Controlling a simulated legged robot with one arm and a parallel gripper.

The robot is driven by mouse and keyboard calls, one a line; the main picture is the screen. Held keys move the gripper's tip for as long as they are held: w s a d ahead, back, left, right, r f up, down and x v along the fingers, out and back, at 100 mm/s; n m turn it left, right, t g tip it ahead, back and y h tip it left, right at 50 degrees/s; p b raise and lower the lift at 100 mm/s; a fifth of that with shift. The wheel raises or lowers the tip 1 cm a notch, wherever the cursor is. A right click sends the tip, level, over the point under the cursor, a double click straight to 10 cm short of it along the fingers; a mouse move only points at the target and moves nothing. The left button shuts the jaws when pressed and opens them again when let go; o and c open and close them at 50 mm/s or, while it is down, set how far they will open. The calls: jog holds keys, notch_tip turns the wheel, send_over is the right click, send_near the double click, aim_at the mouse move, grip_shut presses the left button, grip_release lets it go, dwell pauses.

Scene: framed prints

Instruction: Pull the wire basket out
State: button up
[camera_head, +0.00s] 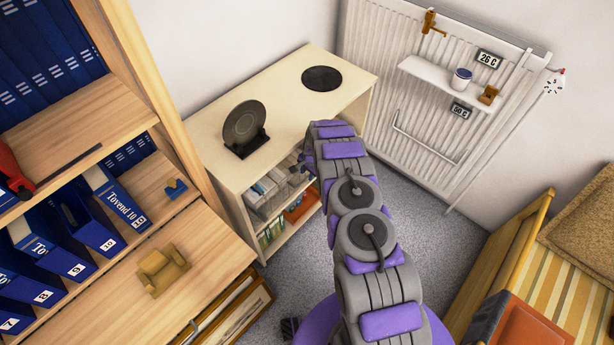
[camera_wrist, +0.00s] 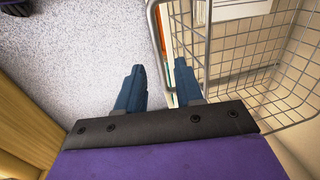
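The wire basket (camera_wrist: 245,48) is a grey wire mesh that fills the right side of the wrist view. In the head view the basket (camera_head: 268,193) shows at the upper shelf opening of the pale cabinet, partly hidden by my arm. My gripper (camera_wrist: 160,66) has two blue fingers, spread apart. In the wrist view the basket's left rim wire passes through the gap between them; contact is not clear. In the head view my gripper (camera_head: 303,166) is at the cabinet's front, beside the basket, and its fingers are hard to make out.
The pale cabinet (camera_head: 330,110) carries a dark disc on a stand (camera_head: 243,126) and a flat black disc (camera_head: 321,78). An orange item (camera_head: 301,208) lies on its lower shelf. A radiator (camera_head: 420,110) stands behind right. Grey carpet (camera_head: 425,205) is clear in front.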

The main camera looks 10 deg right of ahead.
jog(key=shift+w+a+f, duration=0.15)
jog(key=shift+a+f, duration=0.05)
jog(key=shift+f, duration=0.75)
jog(key=shift+c, duration=0.2)
grip_shut()
jog(key=shift+r, duration=0.1)
dwell(0.6)
